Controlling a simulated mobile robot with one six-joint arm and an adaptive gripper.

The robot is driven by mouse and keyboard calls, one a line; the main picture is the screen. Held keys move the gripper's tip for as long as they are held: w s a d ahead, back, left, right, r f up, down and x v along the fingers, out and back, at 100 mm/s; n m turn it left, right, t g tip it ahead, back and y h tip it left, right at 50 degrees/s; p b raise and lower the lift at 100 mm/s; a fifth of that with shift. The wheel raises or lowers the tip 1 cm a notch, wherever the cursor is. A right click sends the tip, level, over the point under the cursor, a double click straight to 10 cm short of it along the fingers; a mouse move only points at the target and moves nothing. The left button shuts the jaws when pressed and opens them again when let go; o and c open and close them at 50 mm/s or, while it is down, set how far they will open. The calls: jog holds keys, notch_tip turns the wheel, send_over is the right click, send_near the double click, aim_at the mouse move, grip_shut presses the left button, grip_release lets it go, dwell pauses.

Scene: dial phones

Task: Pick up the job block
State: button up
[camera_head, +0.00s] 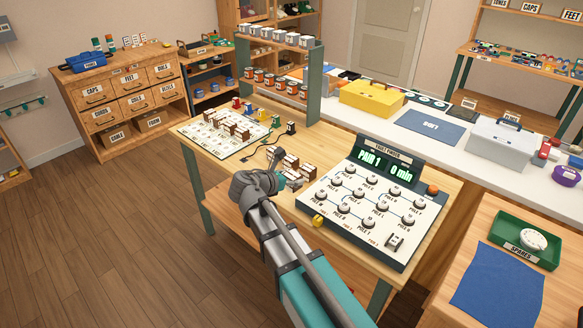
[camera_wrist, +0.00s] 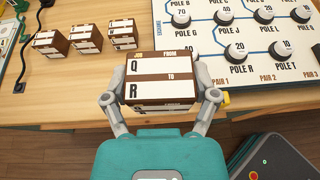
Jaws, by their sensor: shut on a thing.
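In the head view my gripper (camera_head: 284,181) is over the table left of the console, and the held block is mostly hidden by the arm.
The console (camera_head: 376,208) with numbered pole knobs and a display reading PAIR 1, 0 min stands just right of my gripper. Several similar brown-and-white blocks (camera_wrist: 87,40) stand behind on the table. A white board (camera_head: 222,135) with more blocks lies at left.

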jog(key=shift+s+d+r+p, duration=0.1)
jog(key=shift+s+r+p, duration=0.25)
jog(key=shift+s, duration=0.5)
jog(key=shift+s+d+r+p, duration=0.15)
jog(key=shift+s+r, duration=0.25)
jog(key=shift+s, duration=0.4)
jog(key=shift+a, duration=0.1)
